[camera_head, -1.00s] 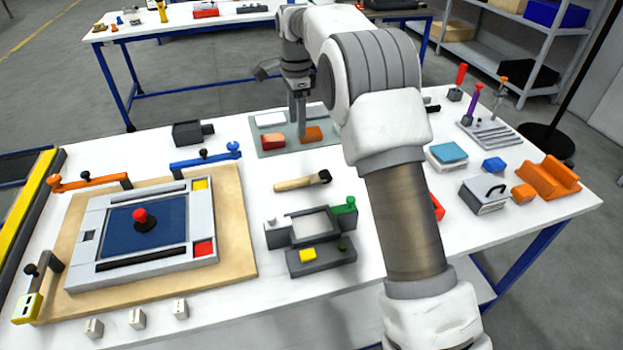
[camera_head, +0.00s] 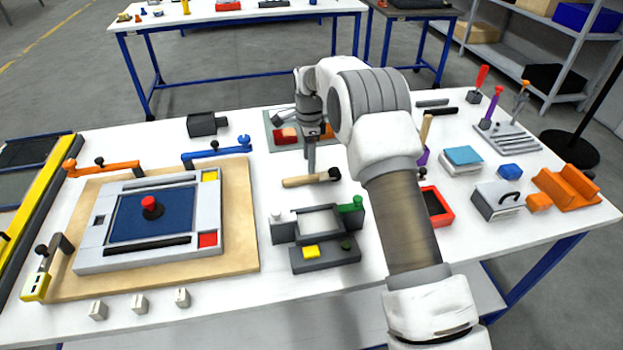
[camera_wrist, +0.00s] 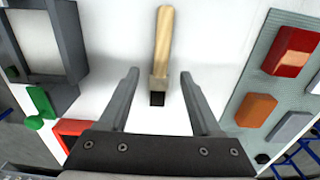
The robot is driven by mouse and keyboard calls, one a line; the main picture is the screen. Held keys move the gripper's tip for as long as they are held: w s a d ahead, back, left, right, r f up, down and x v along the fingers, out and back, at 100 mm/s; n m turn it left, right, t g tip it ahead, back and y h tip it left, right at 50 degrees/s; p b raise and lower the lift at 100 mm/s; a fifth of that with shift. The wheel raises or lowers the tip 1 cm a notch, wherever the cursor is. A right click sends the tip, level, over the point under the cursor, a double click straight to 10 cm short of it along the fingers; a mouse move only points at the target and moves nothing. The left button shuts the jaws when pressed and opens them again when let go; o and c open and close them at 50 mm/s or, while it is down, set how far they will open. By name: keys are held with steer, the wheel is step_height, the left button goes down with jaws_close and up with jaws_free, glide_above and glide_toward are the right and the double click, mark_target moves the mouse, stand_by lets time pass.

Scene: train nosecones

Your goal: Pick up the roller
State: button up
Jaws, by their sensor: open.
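A tool with a pale wooden handle (camera_head: 303,181) and a dark end lies on the white table. It is the likeliest roller, though its dark end is too small to identify for sure. It also shows in the wrist view (camera_wrist: 163,45), lengthwise with its dark end nearest my palm. My gripper (camera_head: 311,166) points down over or just behind it in the head view. In the wrist view my gripper (camera_wrist: 160,75) is open, with one finger on each side of the tool's dark end and clear gaps. Nothing is held. The exact height above the tool is unclear.
A dark grey fixture (camera_head: 325,256) with green and yellow parts stands in front. A grey-green mat (camera_wrist: 257,75) with red and orange blocks lies beside the tool. A red tray (camera_head: 435,207) is right. A framed blue board (camera_head: 185,224) is left. My arm hides part of the table.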

mark_target(312, 179)
steer(key=shift+w+f, duration=0.1)
steer(key=shift+f, duration=2.8)
jaws_close()
